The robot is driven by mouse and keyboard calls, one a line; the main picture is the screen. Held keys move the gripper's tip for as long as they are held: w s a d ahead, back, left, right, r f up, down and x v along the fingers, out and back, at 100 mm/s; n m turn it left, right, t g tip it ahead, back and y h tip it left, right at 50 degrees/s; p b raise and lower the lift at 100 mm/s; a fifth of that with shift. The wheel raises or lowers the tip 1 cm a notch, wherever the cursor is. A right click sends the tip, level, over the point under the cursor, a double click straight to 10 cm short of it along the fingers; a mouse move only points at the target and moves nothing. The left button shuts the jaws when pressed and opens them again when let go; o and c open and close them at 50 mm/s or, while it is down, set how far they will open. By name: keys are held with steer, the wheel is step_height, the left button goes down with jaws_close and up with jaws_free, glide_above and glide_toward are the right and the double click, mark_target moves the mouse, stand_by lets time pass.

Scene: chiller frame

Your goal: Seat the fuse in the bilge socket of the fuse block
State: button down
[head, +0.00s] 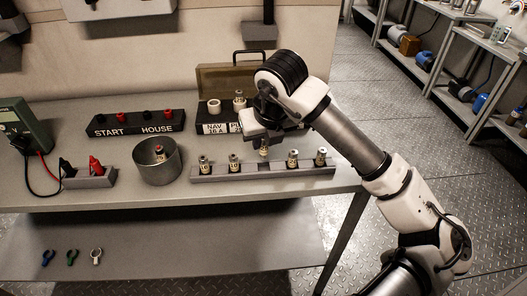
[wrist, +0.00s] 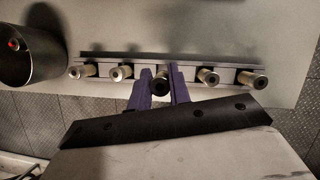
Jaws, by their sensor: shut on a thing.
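My gripper (head: 264,143) is shut on a fuse (head: 264,152), a small metal-capped cylinder with a pale label. In the wrist view the fuse (wrist: 161,84) stands between the purple fingers (wrist: 160,92). It is at the middle place of the grey rack (head: 215,174). I cannot tell whether its lower end is still in the rack or just above it. The black fuse block (head: 213,119) is behind my gripper, with labels reading NAV 20 A and part of another. It shows a white ring socket (head: 214,105) and a fuse (head: 239,98). My arm hides its right part; no bilge label is readable.
Several other fuses stand in the rack, two on each side. A metal cup (head: 157,170) with a fuse inside stands left of the rack. Behind are a START/HOUSE block (head: 135,124) and an open case (head: 232,78). A meter (head: 22,124) with leads is far left.

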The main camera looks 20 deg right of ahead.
mark_target(263, 154)
steer(key=shift+f, duration=2.3)
steer(key=shift+f+b, duration=0.25)
steer(key=shift+b, duration=0.25)
steer(key=c, duration=1.3)
jaws_free()
steer(key=shift+r+p, duration=0.3)
steer(key=shift+p, duration=0.75)
steer(key=b+v, duration=0.3)
steer(key=v, duration=1)
steer(key=shift+s+d+r, duration=0.15)
steer(key=shift+d, duration=0.3)
